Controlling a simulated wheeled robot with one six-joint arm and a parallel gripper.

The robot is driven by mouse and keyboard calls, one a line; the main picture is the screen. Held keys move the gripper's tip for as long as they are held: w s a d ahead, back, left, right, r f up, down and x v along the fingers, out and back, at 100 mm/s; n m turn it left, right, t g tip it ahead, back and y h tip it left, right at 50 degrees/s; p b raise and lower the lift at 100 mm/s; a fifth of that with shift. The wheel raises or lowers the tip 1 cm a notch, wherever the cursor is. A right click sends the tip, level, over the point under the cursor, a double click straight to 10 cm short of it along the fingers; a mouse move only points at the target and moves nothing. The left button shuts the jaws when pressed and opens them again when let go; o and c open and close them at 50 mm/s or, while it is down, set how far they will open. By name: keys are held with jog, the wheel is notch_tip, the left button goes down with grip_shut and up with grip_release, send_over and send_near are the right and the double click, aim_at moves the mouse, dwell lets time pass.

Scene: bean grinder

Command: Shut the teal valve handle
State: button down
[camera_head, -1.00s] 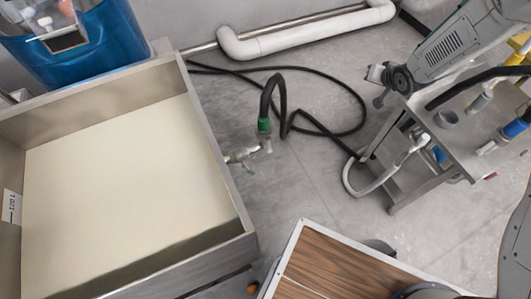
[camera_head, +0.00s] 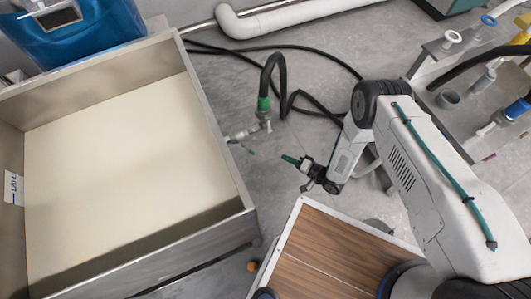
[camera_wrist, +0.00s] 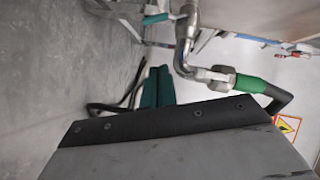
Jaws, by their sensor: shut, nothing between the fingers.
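The valve is a small silver fitting (camera_head: 243,133) on the right side of the big tank in the head view. Its small teal handle (camera_head: 249,150) sticks out below it. In the wrist view the metal pipe (camera_wrist: 187,42) stands at the upper middle, and the teal handle (camera_wrist: 157,18) points out to its left. My gripper (camera_head: 289,159) is to the right of the valve and a little lower in the head view, apart from the handle. Its teal fingers (camera_wrist: 157,86) are shut and empty in the wrist view. The handle's exact angle is hard to tell.
A green hose coupling (camera_head: 263,103) with a black hose joins the valve and also shows in the wrist view (camera_wrist: 251,84). The steel tank (camera_head: 215,150) stands left. A metal stand (camera_head: 480,140) is right, and a wood-topped surface (camera_head: 330,250) is below. Grey floor lies between.

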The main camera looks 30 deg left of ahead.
send_near(251, 152)
jog(key=w+a, duration=0.3)
jog(key=w, duration=0.2)
jog(key=shift+s+a+f, duration=0.55)
jog(key=shift+a+f, duration=0.05)
jog(key=shift+a, duration=0.2)
jog(key=shift+s+a+f, duration=0.55)
jog(key=shift+a+f, duration=0.05)
jog(key=shift+a, duration=0.2)
jog(key=shift+s+a+f, duration=0.8)
jog(key=shift+s+f, duration=0.1)
jog(key=shift+s, duration=0.1)
